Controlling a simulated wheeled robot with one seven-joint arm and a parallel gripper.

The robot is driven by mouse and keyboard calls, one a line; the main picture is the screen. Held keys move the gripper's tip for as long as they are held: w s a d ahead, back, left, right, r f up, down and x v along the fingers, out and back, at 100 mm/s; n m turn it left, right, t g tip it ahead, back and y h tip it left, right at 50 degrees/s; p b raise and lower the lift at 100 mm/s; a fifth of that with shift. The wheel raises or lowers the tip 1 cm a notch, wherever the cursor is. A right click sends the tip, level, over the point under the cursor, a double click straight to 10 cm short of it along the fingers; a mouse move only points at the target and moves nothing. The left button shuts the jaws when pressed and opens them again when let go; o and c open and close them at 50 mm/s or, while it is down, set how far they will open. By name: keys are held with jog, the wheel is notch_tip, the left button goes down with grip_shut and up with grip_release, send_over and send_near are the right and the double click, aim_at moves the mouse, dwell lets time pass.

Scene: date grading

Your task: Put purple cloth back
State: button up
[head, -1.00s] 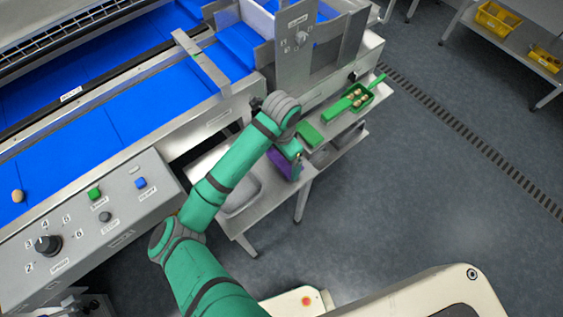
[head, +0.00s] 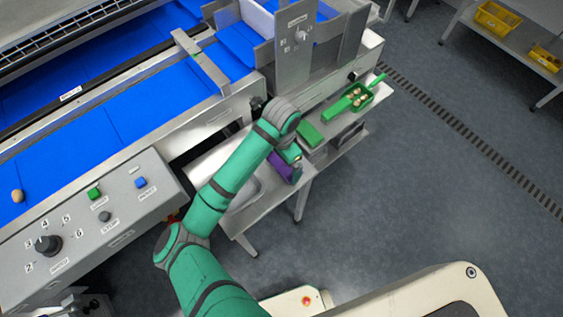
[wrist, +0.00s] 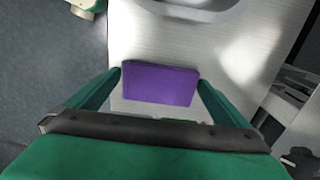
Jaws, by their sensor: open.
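The purple cloth (wrist: 160,83) lies flat as a folded rectangle on the pale side table (wrist: 140,40) in the wrist view. My gripper (wrist: 159,78) is open, with one finger on each side of the cloth near its short edges. I cannot tell whether the fingers touch it. In the head view, part of the purple cloth (head: 283,168) shows just below my gripper (head: 291,158), which my arm partly hides.
A grey tray (head: 245,190) sits on the same table, partly behind my arm. A green block (head: 309,136) and a green scoop (head: 350,102) holding dates lie farther along. The blue conveyor (head: 110,120) and its control panel (head: 75,230) stand to the left.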

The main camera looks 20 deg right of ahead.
aim_at(281, 165)
notch_tip(281, 165, up, 12)
jog(key=shift+f, duration=0.2)
dwell(0.7)
